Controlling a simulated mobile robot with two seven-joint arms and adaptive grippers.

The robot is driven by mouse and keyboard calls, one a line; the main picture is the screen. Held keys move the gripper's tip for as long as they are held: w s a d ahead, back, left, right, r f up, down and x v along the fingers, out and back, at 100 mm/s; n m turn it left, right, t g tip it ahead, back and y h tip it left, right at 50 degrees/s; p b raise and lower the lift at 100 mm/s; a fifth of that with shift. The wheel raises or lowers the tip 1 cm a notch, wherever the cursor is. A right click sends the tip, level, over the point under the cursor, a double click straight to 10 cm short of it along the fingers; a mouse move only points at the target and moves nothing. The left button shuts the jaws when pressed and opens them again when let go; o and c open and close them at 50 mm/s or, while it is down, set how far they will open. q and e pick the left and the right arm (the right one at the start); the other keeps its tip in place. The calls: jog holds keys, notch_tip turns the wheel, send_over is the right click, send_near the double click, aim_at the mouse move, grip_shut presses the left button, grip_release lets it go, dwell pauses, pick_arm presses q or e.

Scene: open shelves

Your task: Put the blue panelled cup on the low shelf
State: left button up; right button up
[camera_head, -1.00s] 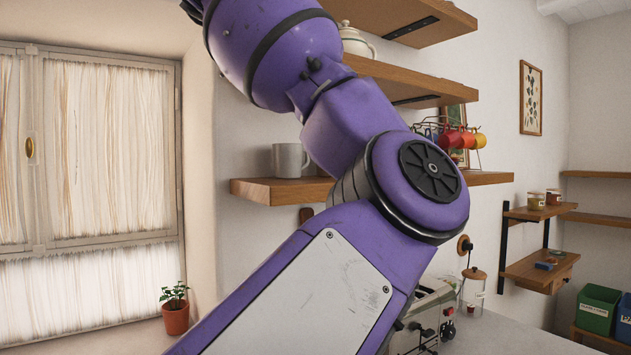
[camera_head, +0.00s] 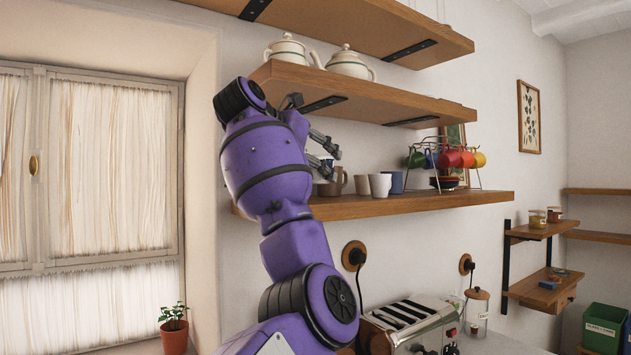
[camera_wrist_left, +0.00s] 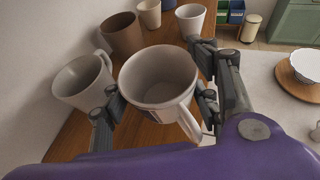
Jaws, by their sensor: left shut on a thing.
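My left gripper (camera_wrist_left: 156,108) is shut on a pale cup (camera_wrist_left: 158,65) with a dark panel on its side, which looks like the panelled cup; the panel's blue is hard to make out. The cup is upright, its mouth open to the wrist camera, its handle at the lower right. One finger is on each side of it. In the head view the left gripper (camera_head: 328,158) is at the left end of a wooden shelf (camera_head: 420,204), with the held cup mostly hidden behind it. I cannot tell whether the cup touches the shelf. My right gripper is out of view.
A grey mug (camera_wrist_left: 80,82) and a brown mug (camera_wrist_left: 122,35) stand close by the held cup. A white cup (camera_head: 380,185), a blue cup (camera_head: 397,182) and a cup rack (camera_head: 447,160) stand farther right. A shelf with teapots (camera_head: 350,63) is above; a toaster (camera_head: 410,325) is below.

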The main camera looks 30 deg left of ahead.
aim_at(316, 181)
pick_arm(q)
jog(key=shift+w+a+f, duration=0.1)
jog(key=shift+w+f, duration=0.05)
jog(key=shift+f, duration=0.75)
jog(key=shift+w+f, duration=0.1)
jog(key=shift+f, duration=0.8)
jog(key=shift+s+f, duration=0.1)
jog(key=shift+f, duration=0.05)
jog(key=o, duration=1.4)
jog(key=shift+o, duration=0.2)
